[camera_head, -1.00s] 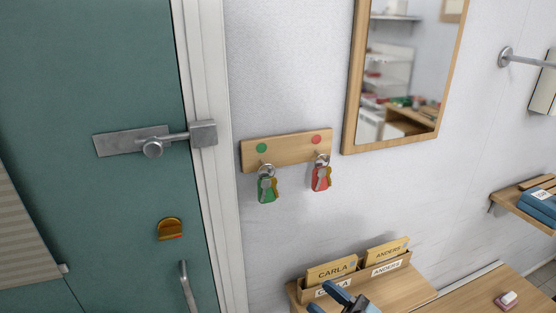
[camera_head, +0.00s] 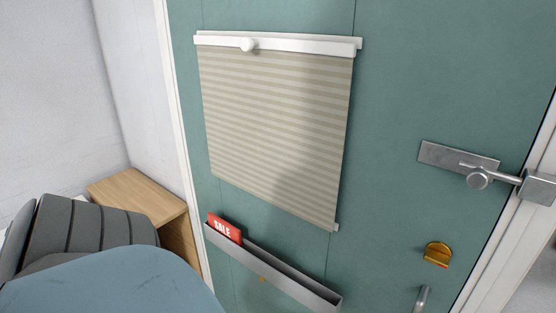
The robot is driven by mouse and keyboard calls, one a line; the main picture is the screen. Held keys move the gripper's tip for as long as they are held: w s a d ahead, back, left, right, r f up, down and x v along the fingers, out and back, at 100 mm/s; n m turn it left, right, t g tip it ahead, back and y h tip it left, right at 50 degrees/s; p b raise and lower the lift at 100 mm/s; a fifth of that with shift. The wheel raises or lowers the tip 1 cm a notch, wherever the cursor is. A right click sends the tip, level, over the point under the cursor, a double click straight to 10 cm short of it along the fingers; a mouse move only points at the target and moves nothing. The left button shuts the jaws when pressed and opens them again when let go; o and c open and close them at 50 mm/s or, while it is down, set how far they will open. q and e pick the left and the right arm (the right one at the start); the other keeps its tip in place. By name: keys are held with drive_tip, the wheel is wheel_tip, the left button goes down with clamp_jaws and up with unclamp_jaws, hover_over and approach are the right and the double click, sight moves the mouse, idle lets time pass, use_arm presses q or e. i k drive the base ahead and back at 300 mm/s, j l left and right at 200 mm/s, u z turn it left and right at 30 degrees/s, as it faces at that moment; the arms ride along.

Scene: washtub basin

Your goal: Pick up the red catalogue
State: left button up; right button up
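The red catalogue (camera_head: 224,229) with white "SALE" lettering stands in the left end of a grey rack (camera_head: 290,277) low on the green door. Only its upper part shows; the rest is hidden behind the rack's front wall. No fingertips of either gripper are in view. A large blue rounded shape, probably one of my arm links, fills the lower left, left of and below the rack.
The green door (camera_head: 390,90) carries a striped blind (camera_head: 275,125), a metal latch bolt (camera_head: 460,158), a brass knob (camera_head: 437,254) and a handle (camera_head: 422,298). A wooden cabinet (camera_head: 140,196) and a dark grey ribbed object (camera_head: 85,228) stand at the left.

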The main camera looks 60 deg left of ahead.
sight(228, 231)
drive_tip(key=j+u, duration=0.2)
drive_tip(key=u, duration=1.95)
